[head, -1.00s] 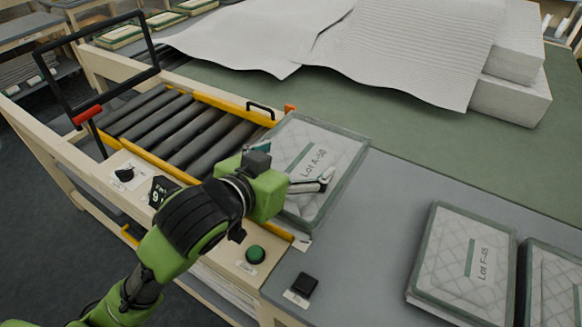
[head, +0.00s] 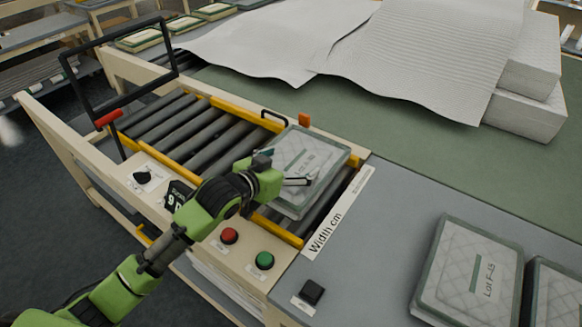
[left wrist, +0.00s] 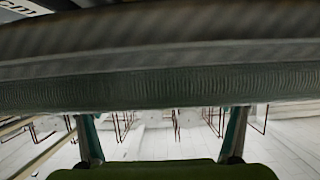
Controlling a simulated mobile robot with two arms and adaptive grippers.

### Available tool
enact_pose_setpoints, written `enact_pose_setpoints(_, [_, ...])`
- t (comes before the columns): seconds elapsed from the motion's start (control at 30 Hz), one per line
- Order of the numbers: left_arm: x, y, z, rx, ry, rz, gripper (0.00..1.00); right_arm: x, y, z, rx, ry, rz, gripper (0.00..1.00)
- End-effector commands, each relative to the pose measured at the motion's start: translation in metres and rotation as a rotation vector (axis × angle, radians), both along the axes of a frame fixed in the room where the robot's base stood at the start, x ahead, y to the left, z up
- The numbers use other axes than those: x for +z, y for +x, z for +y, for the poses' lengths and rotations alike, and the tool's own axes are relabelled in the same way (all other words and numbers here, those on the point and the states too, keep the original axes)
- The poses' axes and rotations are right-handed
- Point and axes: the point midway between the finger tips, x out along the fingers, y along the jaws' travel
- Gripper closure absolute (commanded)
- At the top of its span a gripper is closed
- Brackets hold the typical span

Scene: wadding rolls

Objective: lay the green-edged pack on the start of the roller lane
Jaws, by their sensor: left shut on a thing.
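The green-edged pack (head: 322,153), with a "Lot A-50" label, lies over the right end of the roller lane (head: 188,127). My left gripper (head: 292,180) is shut on the pack's near left side. The pack is roughly level, and I cannot tell whether its underside touches the rollers. Bare rollers show to its left and a strip of them to its right. In the left wrist view the pack's edge (left wrist: 160,90) fills the upper part, close above the two fingers of the gripper (left wrist: 162,128). My right gripper is not in view.
Packs marked "Lot F-45" (head: 468,268) and another (head: 555,295) lie on the grey table (head: 385,230). A black handle frame (head: 118,150) stands at the lane's left. Red (head: 229,236) and green (head: 264,260) buttons sit in front. White wadding sheets (head: 400,50) lie behind.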

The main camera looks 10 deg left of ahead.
Motion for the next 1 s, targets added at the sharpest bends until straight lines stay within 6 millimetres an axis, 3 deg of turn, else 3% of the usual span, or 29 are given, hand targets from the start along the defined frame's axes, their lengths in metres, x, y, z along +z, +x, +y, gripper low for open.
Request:
enact_pose_setpoints(0.2, [-0.021,-0.002,-0.002,-0.003,0.0,0.002,0.34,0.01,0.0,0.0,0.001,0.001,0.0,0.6])
enact_pose_setpoints(0.93, [-0.033,-0.002,-0.002,-0.003,-0.001,0.001,0.34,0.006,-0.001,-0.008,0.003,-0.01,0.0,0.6])
enact_pose_setpoints(0.97, [-0.033,-0.002,-0.002,-0.003,0.0,0.002,0.04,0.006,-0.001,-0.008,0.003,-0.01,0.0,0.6])
enact_pose_setpoints(1.0, [-0.033,-0.002,-0.002,-0.003,0.0,0.002,0.0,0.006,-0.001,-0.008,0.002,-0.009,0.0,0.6])
